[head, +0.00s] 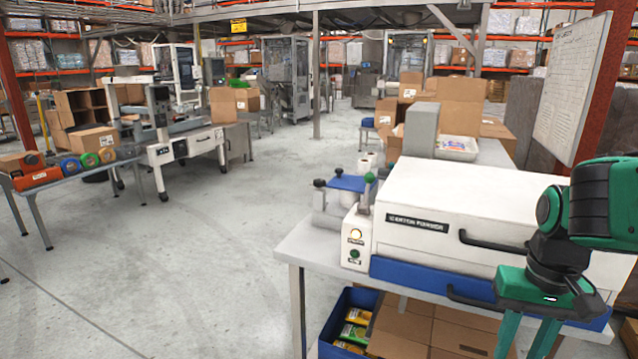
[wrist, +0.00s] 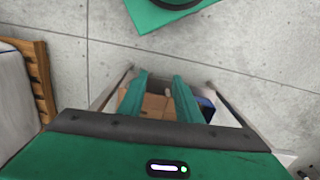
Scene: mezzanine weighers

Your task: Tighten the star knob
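A small device with a blue top plate (head: 346,183) stands at the left end of the near bench. It carries a green knob (head: 369,177) and a black knob (head: 320,183); I cannot tell for sure which is the star knob, or how tight either is. My gripper (head: 527,343) hangs at the lower right, in front of the white carton former (head: 450,213), well away from these knobs. Its green fingers point down, their tips cut off by the frame. In the wrist view, the fingers of my gripper (wrist: 159,85) are apart with nothing between them.
The carton former has black handles (head: 487,241) and a blue lower edge. Below the bench are a blue crate (head: 333,336) with packets and cardboard boxes (head: 400,330). Another bench with coloured rolls (head: 89,160) stands far left. The floor (head: 200,250) between is clear.

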